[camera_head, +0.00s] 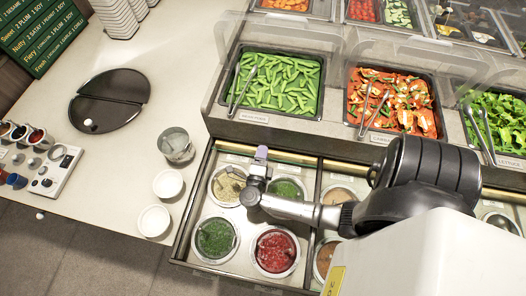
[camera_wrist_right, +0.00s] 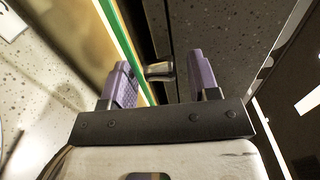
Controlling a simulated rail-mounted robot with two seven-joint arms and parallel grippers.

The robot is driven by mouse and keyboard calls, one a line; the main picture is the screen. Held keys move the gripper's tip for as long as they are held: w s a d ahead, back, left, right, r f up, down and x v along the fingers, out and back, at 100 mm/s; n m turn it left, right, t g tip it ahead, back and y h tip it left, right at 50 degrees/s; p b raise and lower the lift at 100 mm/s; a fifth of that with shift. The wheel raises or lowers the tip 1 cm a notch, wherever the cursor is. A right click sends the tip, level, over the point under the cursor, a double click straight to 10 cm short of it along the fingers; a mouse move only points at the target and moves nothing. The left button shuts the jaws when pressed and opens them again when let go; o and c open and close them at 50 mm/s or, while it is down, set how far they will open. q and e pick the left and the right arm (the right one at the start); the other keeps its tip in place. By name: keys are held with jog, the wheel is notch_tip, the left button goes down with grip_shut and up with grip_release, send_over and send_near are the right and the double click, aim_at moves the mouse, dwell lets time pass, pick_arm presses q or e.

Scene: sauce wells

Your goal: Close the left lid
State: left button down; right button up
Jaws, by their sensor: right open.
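The left sauce well (camera_head: 181,238) is an open framed bay with several round pots of sauce in it. A raised strip with a gold edge (camera_head: 225,149) runs along its back; it looks like the left lid standing open, seen nearly edge-on. My right gripper (camera_head: 261,156) is at this strip, above the back pots. In the right wrist view, its purple fingers (camera_wrist_right: 163,80) are apart, with a green-edged panel (camera_wrist_right: 125,40) and a small grey handle-like part (camera_wrist_right: 160,71) between them. I cannot tell whether they touch. My left gripper is not in view.
A round black two-part plate (camera_head: 110,98) lies farther left. My right arm covers part of the right bay.

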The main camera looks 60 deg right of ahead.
jog(key=shift+w+d, duration=0.2)
jog(key=shift+d, duration=0.45)
jog(key=shift+c, duration=0.4)
jog(key=shift+a+r, duration=0.1)
jog(key=shift+r, duration=0.05)
grip_shut()
